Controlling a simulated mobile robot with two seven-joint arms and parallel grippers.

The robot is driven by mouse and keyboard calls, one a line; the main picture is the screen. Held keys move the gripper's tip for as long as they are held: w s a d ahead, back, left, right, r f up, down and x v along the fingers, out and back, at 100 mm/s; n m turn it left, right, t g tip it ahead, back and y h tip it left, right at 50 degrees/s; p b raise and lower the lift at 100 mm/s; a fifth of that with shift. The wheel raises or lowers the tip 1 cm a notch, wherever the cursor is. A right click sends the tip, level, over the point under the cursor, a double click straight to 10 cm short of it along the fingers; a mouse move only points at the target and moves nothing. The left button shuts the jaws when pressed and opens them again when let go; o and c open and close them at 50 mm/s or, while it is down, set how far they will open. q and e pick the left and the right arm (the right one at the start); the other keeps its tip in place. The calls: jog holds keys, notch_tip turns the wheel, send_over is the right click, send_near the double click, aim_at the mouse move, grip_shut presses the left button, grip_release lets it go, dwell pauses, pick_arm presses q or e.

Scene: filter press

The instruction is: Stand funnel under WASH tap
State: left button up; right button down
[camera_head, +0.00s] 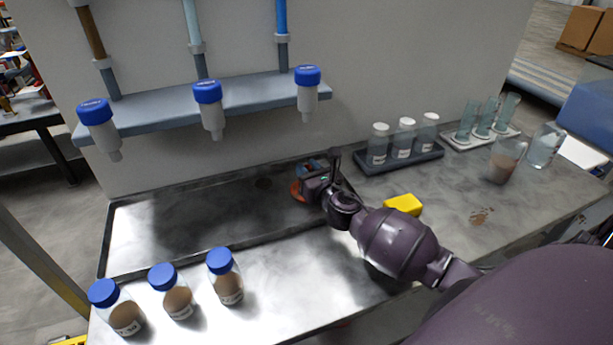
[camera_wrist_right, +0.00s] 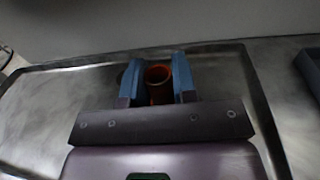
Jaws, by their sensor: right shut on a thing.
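The orange funnel (camera_head: 297,190) is at the right end of the metal tray, mostly hidden by my right gripper (camera_head: 308,173) in the head view. In the right wrist view, the blue fingers of my right gripper (camera_wrist_right: 158,82) are on both sides of the round orange funnel (camera_wrist_right: 157,75), shut on it. I cannot tell whether the funnel touches the tray. Three white taps with blue caps, a left one (camera_head: 104,131), a middle one (camera_head: 213,118) and a right one (camera_head: 308,98), hang above the tray; I cannot read which is WASH. My left gripper is not in view.
The shallow tray (camera_head: 180,230) is otherwise clear. Three blue-capped brown bottles (camera_head: 180,302) stand in front. Right of the tray are a rack of clear bottles (camera_head: 403,153), a yellow block (camera_head: 404,204), a tube rack (camera_head: 460,141) and two beakers (camera_head: 505,163). The tap shelf (camera_head: 160,116) overhangs.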

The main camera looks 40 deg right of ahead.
jog(key=shift+f, duration=0.8)
jog(key=shift+r, duration=0.15)
jog(key=c, duration=0.9)
grip_release()
jog(key=shift+r, duration=0.1)
jog(key=s, duration=0.7)
jog(key=s+a, duration=0.1)
jog(key=s, duration=0.3)
jog(key=shift+a, duration=0.1)
jog(key=shift+s, duration=0.45)
